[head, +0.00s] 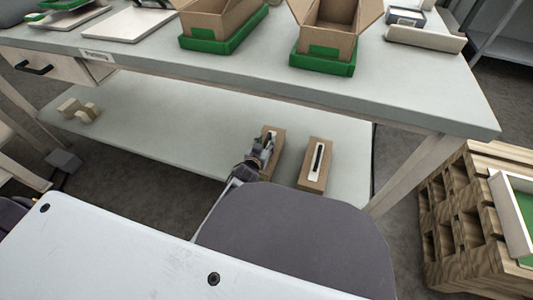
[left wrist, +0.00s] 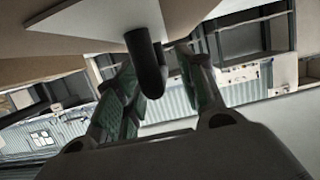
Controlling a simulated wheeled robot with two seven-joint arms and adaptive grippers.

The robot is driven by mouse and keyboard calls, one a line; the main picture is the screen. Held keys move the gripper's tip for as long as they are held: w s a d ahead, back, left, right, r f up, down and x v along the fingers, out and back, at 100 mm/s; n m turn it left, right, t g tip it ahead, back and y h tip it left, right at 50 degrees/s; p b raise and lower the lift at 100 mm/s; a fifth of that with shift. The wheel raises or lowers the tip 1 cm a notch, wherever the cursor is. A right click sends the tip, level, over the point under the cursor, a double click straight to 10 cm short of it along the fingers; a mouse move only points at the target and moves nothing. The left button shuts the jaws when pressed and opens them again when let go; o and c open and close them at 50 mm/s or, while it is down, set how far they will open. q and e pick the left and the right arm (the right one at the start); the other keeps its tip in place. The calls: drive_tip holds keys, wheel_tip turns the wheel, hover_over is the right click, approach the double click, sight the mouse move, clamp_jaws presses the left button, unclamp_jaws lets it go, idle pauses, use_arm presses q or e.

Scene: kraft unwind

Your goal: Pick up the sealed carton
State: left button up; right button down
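Two closed brown cartons stand on the lower shelf. One carton (head: 276,137) is at my left gripper (head: 264,147), which partly hides its top. The other carton (head: 314,181) stands just to the right, with a black handle on a white plate (head: 316,160). In the left wrist view the left gripper (left wrist: 160,85) has its fingers spread, with a rounded black handle (left wrist: 149,65) between them. A gap shows at the right finger; contact at the left one is unclear. A pale plate (left wrist: 95,22) and brown carton surface lie behind the handle. My right gripper is not in view.
The worktop (head: 240,77) overhangs the lower shelf (head: 180,138). Two open cartons sit in green trays (head: 222,46) (head: 322,66) on it. Small tan blocks (head: 80,110) lie at the shelf's left. A wooden pallet stack (head: 470,215) stands at the right.

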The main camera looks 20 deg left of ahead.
use_arm(q)
clamp_jaws()
idle(0.3)
drive_tip(key=shift+r, duration=0.1)
